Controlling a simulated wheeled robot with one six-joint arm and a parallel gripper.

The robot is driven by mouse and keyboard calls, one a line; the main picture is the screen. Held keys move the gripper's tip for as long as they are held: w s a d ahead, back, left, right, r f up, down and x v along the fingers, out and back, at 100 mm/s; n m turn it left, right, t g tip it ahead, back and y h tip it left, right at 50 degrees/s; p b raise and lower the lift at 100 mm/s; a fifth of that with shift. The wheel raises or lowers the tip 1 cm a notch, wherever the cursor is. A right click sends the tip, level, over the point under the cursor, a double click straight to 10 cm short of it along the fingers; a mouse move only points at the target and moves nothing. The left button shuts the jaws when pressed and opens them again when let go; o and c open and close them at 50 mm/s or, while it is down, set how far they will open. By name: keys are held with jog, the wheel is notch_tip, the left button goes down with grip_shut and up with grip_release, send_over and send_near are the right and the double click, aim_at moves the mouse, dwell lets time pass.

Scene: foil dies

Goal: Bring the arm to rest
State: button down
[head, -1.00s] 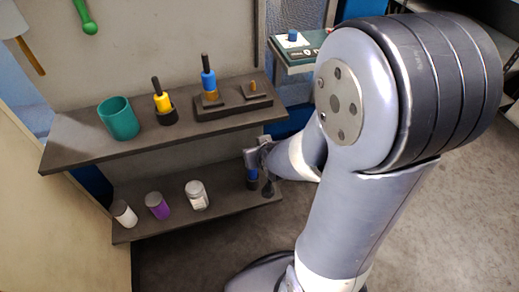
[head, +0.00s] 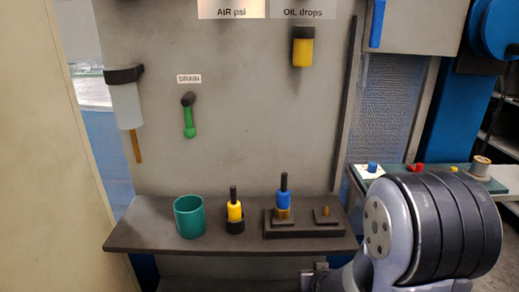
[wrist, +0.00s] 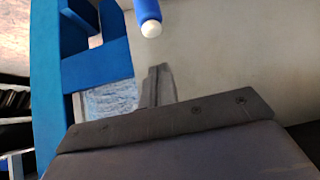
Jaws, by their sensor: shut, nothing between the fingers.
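My arm fills the lower right of the head view. My gripper (wrist: 157,85) shows in the wrist view as narrow grey fingers closed together, with nothing held. In the head view only a small part near it shows at the bottom edge, below the upper shelf's right end. The wrist view also has a blue rod with a white tip (wrist: 149,20) above the fingers, apart from them in the picture.
The upper shelf (head: 150,240) holds a green cup (head: 189,217), a yellow tool (head: 235,211) and a blue-handled tool (head: 284,190). A green drain handle (head: 189,120) hangs on the panel. A side bench (head: 430,178) with small parts stands behind my arm.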

jog(key=shift+v, duration=0.8)
jog(key=shift+w, duration=0.15)
